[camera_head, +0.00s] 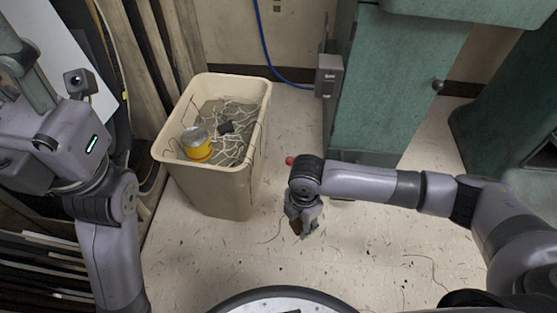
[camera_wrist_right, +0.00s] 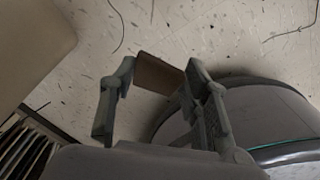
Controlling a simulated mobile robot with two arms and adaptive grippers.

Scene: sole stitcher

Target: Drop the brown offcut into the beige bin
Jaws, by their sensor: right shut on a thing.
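The beige bin (camera_head: 225,190) stands on the floor left of centre in the head view, open at the top. My right gripper (camera_head: 305,228) is low in front of the bin, to its right, and outside it. In the right wrist view, my right gripper (camera_wrist_right: 161,78) is shut on the brown offcut (camera_wrist_right: 156,72), a small flat brown piece held between the fingertips. In the head view the offcut (camera_head: 296,226) shows only as a small dark brown patch beside the fingers. The bin's edge also shows in the wrist view (camera_wrist_right: 32,45). My left gripper is out of view.
The bin holds a yellow can (camera_head: 197,148), a dark scrap (camera_head: 226,127) and pale tangled strands. A green machine (camera_head: 395,95) stands behind my right arm. A red ball (camera_head: 290,160) is near the bin's right side. Boards lean at the left. Floor in front is mostly clear.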

